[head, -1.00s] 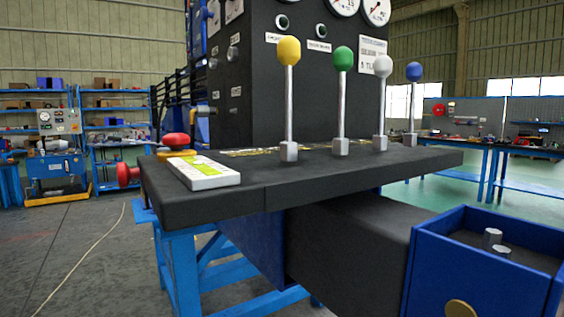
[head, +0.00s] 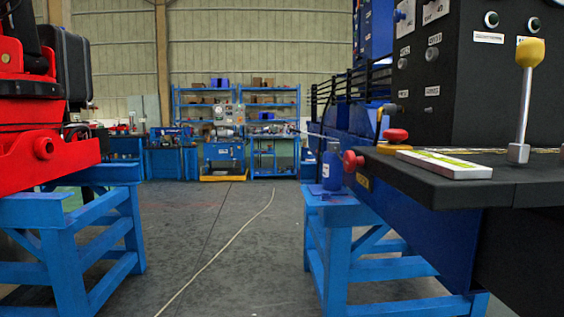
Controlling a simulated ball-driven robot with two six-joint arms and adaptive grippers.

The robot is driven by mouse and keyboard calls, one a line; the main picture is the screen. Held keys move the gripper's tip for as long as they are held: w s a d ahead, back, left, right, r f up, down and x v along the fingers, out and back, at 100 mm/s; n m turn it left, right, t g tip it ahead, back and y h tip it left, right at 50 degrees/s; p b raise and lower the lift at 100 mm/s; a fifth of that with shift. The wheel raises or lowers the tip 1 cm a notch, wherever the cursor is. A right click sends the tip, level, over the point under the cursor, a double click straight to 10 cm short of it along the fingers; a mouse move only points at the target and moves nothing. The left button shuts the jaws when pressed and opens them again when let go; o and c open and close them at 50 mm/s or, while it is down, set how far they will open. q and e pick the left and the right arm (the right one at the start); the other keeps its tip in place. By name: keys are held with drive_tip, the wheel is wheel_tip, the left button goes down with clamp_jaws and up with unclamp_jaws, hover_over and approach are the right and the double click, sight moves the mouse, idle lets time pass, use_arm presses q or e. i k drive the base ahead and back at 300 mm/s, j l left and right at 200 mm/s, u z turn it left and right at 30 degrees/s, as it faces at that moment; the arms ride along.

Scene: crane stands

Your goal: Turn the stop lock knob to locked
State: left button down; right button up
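The black control panel (head: 460,75) stands at the right edge of the head view. Small knobs show on its side face, an upper one (head: 432,53) and a lower one (head: 431,91), with labels too small to read. I cannot tell which is the stop lock knob or how it is set. A red mushroom-shaped button (head: 396,135) stands on the black shelf (head: 445,189). Another red knob (head: 352,161) sticks out of the shelf's left end. Neither of my grippers is in view.
A yellow-topped lever (head: 526,95) and a white box (head: 444,164) are on the shelf. A blue bottle (head: 332,168) stands on the blue stand (head: 345,213). Red machinery (head: 45,150) on another blue stand (head: 65,240) fills the left. Floor (head: 215,240) between is open, crossed by a pale cable.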

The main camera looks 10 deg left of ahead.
sight(350, 161)
drive_tip(key=i+j+z, duration=0.3)
drive_tip(key=i+j, duration=0.2)
drive_tip(key=j, duration=0.25)
drive_tip(key=i+j+z, duration=0.15)
drive_tip(key=j, duration=0.3)
drive_tip(key=i+l, duration=0.05)
